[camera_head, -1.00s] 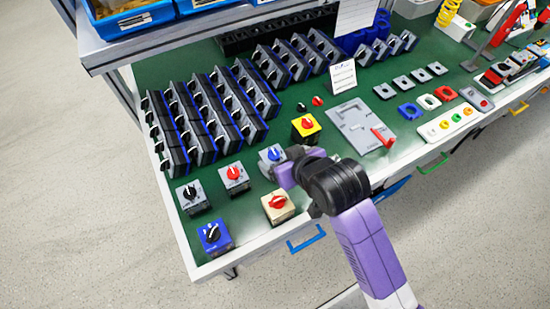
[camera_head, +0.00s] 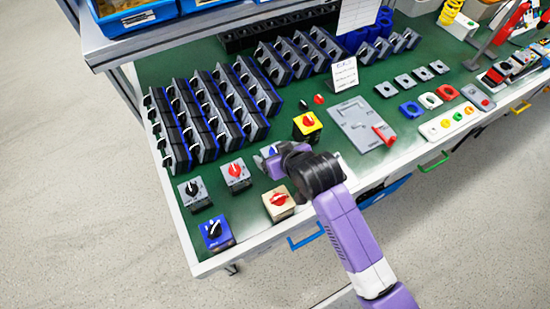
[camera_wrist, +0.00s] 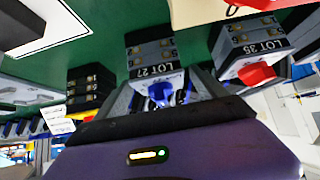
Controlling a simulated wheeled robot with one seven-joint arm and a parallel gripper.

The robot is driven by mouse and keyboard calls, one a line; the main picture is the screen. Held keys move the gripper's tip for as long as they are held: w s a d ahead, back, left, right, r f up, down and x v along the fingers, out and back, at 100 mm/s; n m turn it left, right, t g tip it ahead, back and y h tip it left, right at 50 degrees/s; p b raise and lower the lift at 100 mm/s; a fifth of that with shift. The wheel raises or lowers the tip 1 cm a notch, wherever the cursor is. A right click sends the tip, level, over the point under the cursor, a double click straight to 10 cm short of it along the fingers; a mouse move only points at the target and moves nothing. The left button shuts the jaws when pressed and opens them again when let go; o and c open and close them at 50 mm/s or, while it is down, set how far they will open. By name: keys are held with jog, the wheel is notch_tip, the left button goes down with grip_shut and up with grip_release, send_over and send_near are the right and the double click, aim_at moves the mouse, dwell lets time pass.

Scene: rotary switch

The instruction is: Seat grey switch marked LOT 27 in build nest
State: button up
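The grey switch marked LOT 27 (camera_wrist: 152,57) has a blue knob and shows its label in the wrist view. In the head view a little of this switch (camera_head: 268,151) shows, mostly hidden by my gripper (camera_head: 276,161). In the wrist view the fingers of my gripper (camera_wrist: 165,92) are spread apart, with the blue knob between them. I cannot tell whether they touch the switch. The build nest (camera_head: 358,122) is a grey plate with a recess and a red handle (camera_head: 384,134), to the right on the green bench. No switch is in it.
A grey switch marked LOT 35 (camera_wrist: 252,50) with a red knob stands close beside it. A grey switch with a black knob (camera_head: 194,191), a blue one (camera_head: 217,232), a beige one (camera_head: 278,203) and a yellow one (camera_head: 307,125) stand around. Racks of switches (camera_head: 215,110) stand behind.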

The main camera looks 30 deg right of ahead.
jog(key=c, duration=1.4)
jog(key=shift+c, duration=0.6)
jog(key=shift+r, duration=0.2)
